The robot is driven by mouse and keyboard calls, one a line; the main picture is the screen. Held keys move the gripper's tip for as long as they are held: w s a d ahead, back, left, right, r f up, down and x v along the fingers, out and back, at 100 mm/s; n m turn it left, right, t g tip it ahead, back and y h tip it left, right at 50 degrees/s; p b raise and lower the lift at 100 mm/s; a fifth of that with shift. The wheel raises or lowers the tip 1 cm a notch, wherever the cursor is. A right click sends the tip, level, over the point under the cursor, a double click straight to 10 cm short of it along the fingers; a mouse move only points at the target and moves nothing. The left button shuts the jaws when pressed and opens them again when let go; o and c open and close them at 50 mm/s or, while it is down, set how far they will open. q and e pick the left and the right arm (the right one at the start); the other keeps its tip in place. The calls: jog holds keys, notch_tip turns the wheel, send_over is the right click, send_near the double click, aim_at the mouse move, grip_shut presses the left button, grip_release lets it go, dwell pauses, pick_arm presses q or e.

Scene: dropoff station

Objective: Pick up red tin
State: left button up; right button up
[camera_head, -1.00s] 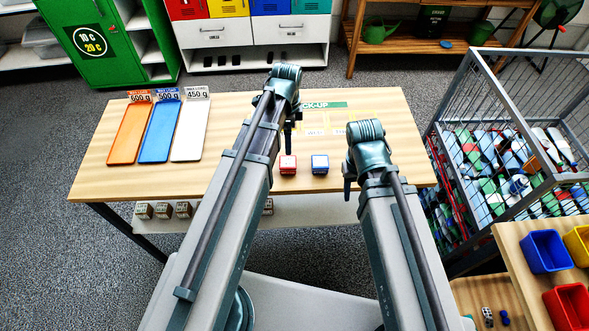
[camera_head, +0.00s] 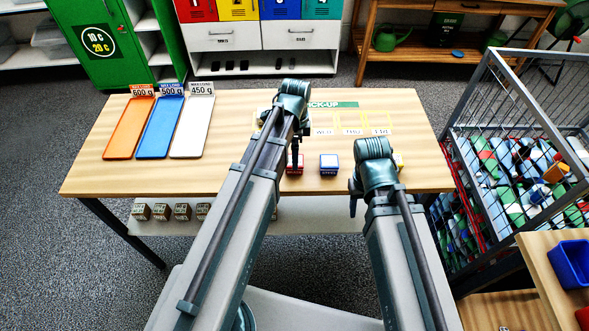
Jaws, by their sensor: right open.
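The red tin (camera_head: 299,169) is a small box-shaped tin with a pale top on the wooden table (camera_head: 250,180), near its front edge. A dark finger of my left gripper (camera_head: 296,152) covers part of it; I cannot tell whether they touch or whether that gripper is open. A similar blue tin (camera_head: 329,165) stands just right of the red tin. My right gripper (camera_head: 354,195) hangs at the table's front edge, right of the blue tin. It is open, and I see nothing in it.
Orange (camera_head: 129,128), blue (camera_head: 160,128) and white (camera_head: 192,128) trays lie at the table's left. Yellow-outlined places (camera_head: 352,120) are marked at the back. A wire cage (camera_head: 476,97) of mixed items stands at right.

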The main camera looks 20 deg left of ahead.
pick_arm(q)
jog(key=shift+f, duration=0.1)
jog(key=f+b, duration=0.5)
jog(key=shift+s, duration=0.25)
grip_shut()
dwell(0.4)
jog(key=shift+r, duration=0.15)
